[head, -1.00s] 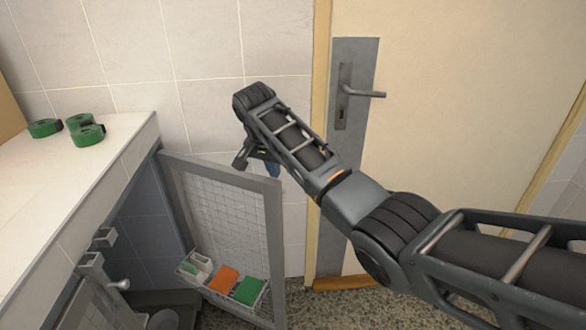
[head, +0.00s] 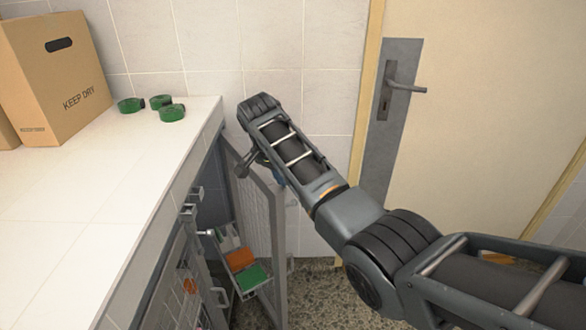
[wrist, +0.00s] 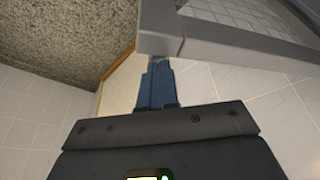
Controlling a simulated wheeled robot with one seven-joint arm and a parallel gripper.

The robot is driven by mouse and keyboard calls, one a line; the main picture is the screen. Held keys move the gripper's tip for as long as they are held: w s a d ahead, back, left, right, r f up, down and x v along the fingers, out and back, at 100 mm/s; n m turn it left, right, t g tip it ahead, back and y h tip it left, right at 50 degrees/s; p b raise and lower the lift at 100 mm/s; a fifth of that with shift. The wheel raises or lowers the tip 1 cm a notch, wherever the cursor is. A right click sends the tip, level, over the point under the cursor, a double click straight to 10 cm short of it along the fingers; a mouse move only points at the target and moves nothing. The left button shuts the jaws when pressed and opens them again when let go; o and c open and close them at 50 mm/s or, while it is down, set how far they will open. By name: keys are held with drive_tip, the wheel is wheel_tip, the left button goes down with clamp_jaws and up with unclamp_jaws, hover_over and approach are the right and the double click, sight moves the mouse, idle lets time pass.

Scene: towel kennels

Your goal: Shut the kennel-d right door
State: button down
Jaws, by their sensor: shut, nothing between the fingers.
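A grey-framed wire-mesh kennel door (head: 280,255) stands open, swung out from the cabinet under the white counter. Its hinge side is at the far end of the opening. I cannot read a label that names it. My gripper (wrist: 160,62) is shut and empty, with its blue fingers close together. In the wrist view the fingertips are at the grey door frame (wrist: 225,42); I cannot tell whether they touch. In the head view my arm hides most of the gripper, which is by the top of the door.
Another mesh door (head: 180,285) is nearer, with grey latch parts beside it. Orange and green items (head: 245,268) show low behind the open door. The counter (head: 150,185) holds green rolls (head: 171,112) and a cardboard box (head: 55,75). A room door (head: 480,100) stands right.

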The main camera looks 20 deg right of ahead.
drive_tip(key=a+b, duration=0.1)
drive_tip(key=a, duration=1)
drive_tip(key=shift+a, duration=0.15)
drive_tip(key=shift+s, duration=0.1)
drive_tip(key=shift+r, duration=0.1)
